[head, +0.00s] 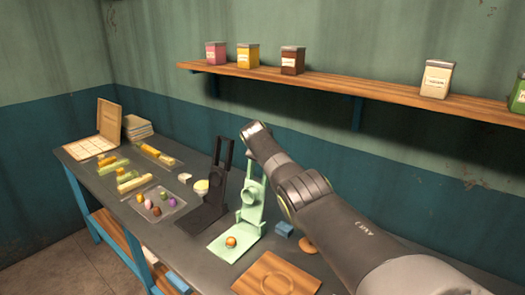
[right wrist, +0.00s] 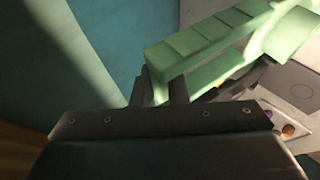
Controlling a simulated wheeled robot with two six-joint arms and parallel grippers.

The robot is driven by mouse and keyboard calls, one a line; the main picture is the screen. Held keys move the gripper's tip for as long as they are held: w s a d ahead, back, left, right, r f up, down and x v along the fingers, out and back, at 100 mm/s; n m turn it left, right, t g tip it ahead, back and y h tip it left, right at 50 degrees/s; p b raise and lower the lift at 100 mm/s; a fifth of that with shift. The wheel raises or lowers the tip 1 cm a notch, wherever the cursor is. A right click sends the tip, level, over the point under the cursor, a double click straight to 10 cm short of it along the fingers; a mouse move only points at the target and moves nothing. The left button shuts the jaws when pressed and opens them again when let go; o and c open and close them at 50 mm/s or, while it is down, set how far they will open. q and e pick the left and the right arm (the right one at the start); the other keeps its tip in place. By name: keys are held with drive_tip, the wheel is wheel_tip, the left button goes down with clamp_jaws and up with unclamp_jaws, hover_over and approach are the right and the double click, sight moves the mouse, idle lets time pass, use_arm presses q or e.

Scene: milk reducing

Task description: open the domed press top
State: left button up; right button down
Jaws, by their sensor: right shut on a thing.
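A pale green press (head: 250,205) stands on the dark table, with its upper part reaching up beside my right arm. In the right wrist view its long ribbed green arm (right wrist: 205,45) crosses the top of the picture. My right gripper (right wrist: 162,88) is shut on the end of this green arm. In the head view my right gripper (head: 254,130) is at the press's upper end, its fingers hard to make out. A small orange ball (head: 231,240) sits on the press's flat base. I cannot make out the dome's underside. My left gripper is out of view.
A dark press (head: 210,195) with two upright prongs stands close on the left. Beyond it are a tray (head: 172,200) of coloured balls and several bars. A wooden board (head: 275,275) and a blue block (head: 284,229) lie nearby. A shelf (head: 350,85) with jars hangs above.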

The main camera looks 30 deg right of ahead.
drive_tip(key=c, duration=1.4)
unclamp_jaws()
drive_tip(key=shift+c, duration=0.2)
drive_tip(key=b+v, duration=0.4)
drive_tip(key=v, duration=1.3)
drive_tip(key=shift+a, duration=0.2)
